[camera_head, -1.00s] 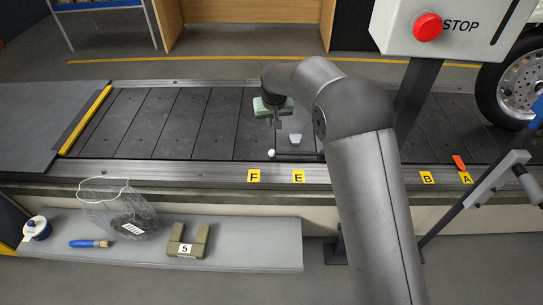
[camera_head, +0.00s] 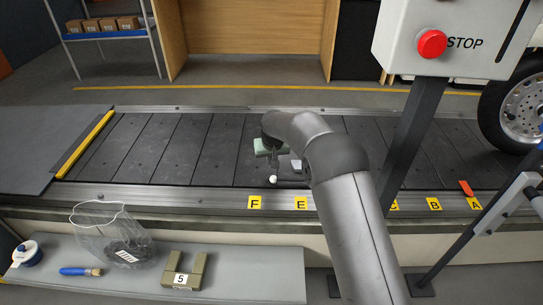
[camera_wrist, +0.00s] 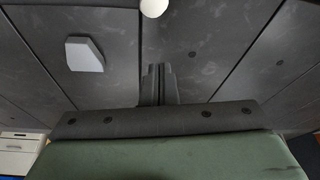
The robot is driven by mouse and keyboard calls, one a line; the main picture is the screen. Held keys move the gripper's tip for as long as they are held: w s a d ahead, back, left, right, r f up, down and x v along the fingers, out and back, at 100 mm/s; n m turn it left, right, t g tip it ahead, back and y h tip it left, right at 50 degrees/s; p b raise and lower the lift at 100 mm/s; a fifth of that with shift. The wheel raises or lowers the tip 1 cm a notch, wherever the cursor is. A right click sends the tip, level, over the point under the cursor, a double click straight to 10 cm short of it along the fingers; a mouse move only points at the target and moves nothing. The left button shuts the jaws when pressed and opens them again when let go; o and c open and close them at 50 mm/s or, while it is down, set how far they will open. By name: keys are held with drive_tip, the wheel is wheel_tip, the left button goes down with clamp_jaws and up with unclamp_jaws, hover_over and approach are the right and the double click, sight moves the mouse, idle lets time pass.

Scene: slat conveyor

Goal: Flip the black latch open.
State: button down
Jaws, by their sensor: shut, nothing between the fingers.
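The black latch (camera_head: 292,184) is a thin dark lever at the conveyor's near rail, above the F and E labels. It has a white ball knob (camera_head: 273,180) at its left end, and its right part runs behind my arm. The lever lies flat along the rail. My gripper (camera_head: 273,169) is shut and empty, pointing down just behind the knob; I cannot tell if it touches. In the wrist view my shut fingers (camera_wrist: 158,70) point toward the slats, and the knob (camera_wrist: 153,8) shows at the top edge, beyond the fingertips. The lever is not clear there.
A light grey block (camera_head: 296,164) sits right of my gripper; it also shows in the wrist view (camera_wrist: 84,54). An orange-red piece (camera_head: 466,188) lies by label A. A STOP box (camera_head: 450,40) on a post stands right. The slats at left are clear.

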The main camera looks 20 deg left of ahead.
drive_tip(key=shift+x, duration=0.9)
drive_tip(key=shift+s+d+b, duration=0.3)
drive_tip(key=shift+s+b, duration=0.05)
drive_tip(key=shift+s, duration=0.15)
drive_tip(key=shift+s+d+b, duration=0.3)
drive_tip(key=shift+s, duration=0.2)
drive_tip(key=shift+s+d+f, duration=0.1)
drive_tip(key=shift+s+d, duration=0.05)
drive_tip(key=shift+s, duration=0.2)
drive_tip(key=shift+s+d, duration=0.25)
drive_tip(key=shift+s, duration=0.2)
